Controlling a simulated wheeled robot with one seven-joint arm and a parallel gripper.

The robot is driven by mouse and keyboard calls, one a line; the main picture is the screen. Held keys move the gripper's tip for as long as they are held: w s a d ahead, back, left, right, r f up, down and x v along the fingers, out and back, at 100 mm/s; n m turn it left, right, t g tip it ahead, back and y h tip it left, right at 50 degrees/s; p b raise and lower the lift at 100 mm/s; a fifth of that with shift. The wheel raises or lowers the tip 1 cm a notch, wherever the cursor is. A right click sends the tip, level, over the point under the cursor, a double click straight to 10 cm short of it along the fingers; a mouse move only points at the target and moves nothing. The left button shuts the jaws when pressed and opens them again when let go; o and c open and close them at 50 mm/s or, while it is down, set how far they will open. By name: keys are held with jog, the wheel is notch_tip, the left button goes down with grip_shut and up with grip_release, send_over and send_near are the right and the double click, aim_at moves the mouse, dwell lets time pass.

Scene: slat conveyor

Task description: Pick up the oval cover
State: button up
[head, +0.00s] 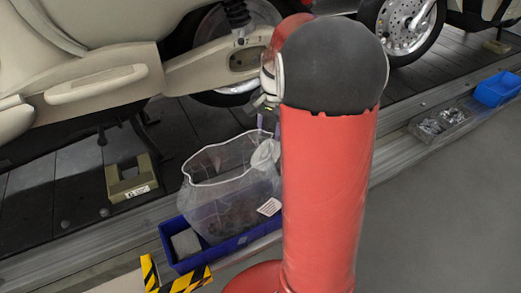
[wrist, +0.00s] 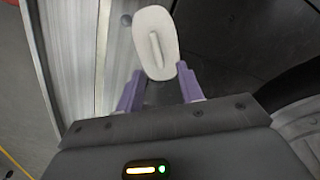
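The oval cover (wrist: 155,42) is a pale, flat oval with a raised rib along its middle. In the wrist view its lower end lies between the two purple fingertips of my gripper (wrist: 160,72), which appear to touch its side edges. No support shows under it there. In the head view the cover (head: 265,153) shows pale below my gripper, in front of or over the right rim of a clear bag. My arm hides part of the gripper and cover there, so the contact is not clear.
The clear bag (head: 222,190) stands in a blue bin (head: 215,256) beside the conveyor rail (head: 400,150). Scooters stand on the dark slats behind. A tray of metal parts (head: 440,122) and another blue bin (head: 497,90) are at right. Grey floor at lower right is clear.

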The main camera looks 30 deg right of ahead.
aim_at(268, 146)
jog(key=f, duration=0.3)
jog(key=f+b, duration=0.1)
jog(key=f, duration=0.2)
jog(key=shift+a+f, duration=0.2)
jog(key=shift+f, duration=0.15)
grip_shut()
